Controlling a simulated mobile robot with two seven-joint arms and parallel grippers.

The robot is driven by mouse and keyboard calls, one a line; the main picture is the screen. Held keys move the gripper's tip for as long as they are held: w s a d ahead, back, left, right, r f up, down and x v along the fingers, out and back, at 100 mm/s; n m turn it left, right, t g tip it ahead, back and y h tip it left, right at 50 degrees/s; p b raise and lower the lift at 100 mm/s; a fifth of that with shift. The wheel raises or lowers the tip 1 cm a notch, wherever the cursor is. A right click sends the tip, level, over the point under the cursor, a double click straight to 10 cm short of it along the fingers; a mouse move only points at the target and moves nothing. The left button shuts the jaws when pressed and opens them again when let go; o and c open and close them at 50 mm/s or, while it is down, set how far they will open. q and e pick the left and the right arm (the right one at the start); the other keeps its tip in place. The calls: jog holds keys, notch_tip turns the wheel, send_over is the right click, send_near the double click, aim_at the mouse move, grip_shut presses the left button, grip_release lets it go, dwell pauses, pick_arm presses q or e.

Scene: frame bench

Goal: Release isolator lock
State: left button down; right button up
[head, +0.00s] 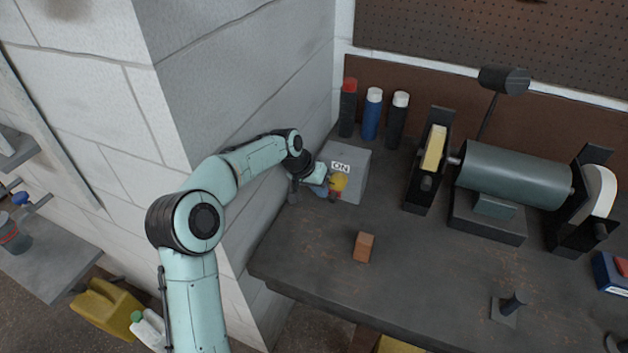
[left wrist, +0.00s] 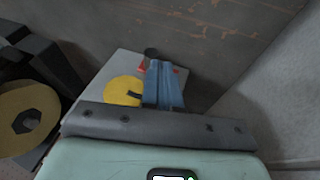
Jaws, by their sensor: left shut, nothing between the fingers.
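The isolator is a grey box (head: 351,165) with an "ON" label, standing on the bench against the wall. A yellow disc (head: 339,182) is on its front, with a small red part (head: 336,196) below it. In the left wrist view the yellow disc (left wrist: 120,90) has a dark slot or bar, and red (left wrist: 145,68) and a dark knob (left wrist: 151,53) show behind my fingertips. My left gripper (head: 322,190) is shut and empty, right at the front of the box; it also shows in the left wrist view (left wrist: 163,68). Whether it touches the red part I cannot tell. My right gripper is out of view.
A bench grinder (head: 515,172) stands right of the box. Three spray cans (head: 372,114) stand behind it. A small orange-brown block (head: 364,247) lies on the bench (head: 420,275) in front. The block wall (head: 245,90) is close on the left.

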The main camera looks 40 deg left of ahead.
pick_arm(q)
jog(key=shift+x, duration=0.9)
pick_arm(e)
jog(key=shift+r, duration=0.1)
pick_arm(q)
jog(key=d, duration=0.2)
jog(key=w+d, duration=0.1)
jog(key=d, duration=0.2)
jog(key=shift+w+d, duration=0.3)
jog(key=shift+w, duration=0.1)
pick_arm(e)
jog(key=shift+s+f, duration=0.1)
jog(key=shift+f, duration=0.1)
